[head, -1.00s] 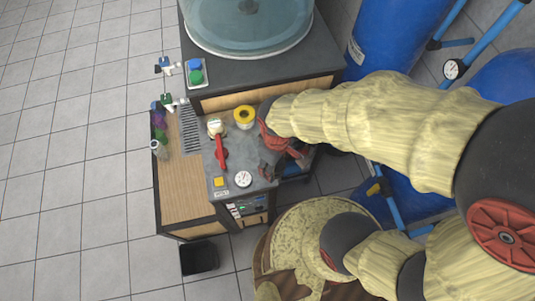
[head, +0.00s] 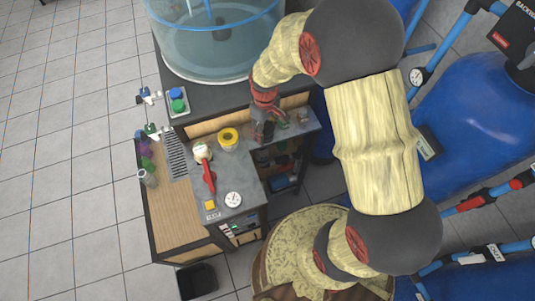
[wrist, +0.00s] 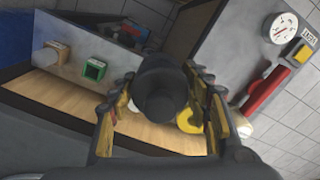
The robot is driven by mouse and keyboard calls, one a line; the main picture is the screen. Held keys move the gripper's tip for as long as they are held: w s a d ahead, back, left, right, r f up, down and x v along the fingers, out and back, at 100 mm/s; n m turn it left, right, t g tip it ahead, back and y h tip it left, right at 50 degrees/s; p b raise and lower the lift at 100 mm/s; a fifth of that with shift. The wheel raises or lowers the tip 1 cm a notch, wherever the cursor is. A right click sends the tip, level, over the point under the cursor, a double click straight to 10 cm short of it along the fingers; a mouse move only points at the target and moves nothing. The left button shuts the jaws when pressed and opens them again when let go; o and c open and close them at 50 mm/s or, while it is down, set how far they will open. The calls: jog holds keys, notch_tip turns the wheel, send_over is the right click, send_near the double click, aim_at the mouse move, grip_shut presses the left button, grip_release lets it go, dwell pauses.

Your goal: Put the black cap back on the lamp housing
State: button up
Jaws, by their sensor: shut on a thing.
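My gripper (head: 263,133) is above the grey shelf beside the tank stand. In the wrist view its fingers are shut on a dark round cap (wrist: 160,88), which hangs clear of the surfaces below as far as I can see. The cap is too dark and small to make out in the head view. I cannot tell for certain which thing is the lamp housing. An upright grey tube with a pale rim (head: 148,178) stands at the left edge of the wooden bench.
A small green block (wrist: 93,69) is on the shelf. The water tank (head: 215,40) stands behind. The wooden bench top (head: 180,215) has free room.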

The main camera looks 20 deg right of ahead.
jog(key=shift+n, duration=0.7)
jog(key=w, duration=0.3)
jog(key=w+r, duration=0.1)
jog(key=w, duration=0.2)
jog(key=w+r, duration=0.1)
jog(key=w, duration=0.2)
jog(key=shift+d+r, duration=0.15)
jog(key=shift+d, duration=0.25)
jog(key=shift+s+n, duration=0.25)
jog(key=shift+n, duration=0.05)
jog(key=shift+f+b, duration=0.95)
jog(key=shift+f, duration=0.75)
jog(key=shift+f, duration=0.1)
jog(key=shift+f+b, duration=0.6)
jog(key=shift+f, duration=0.35)
jog(key=shift+f, duration=0.15)
jog(key=shift+f+b, duration=0.5)
jog(key=shift+f, duration=0.2)
jog(key=shift+f, duration=0.15)
jog(key=shift+f+b, duration=0.5)
jog(key=shift+f, duration=0.25)
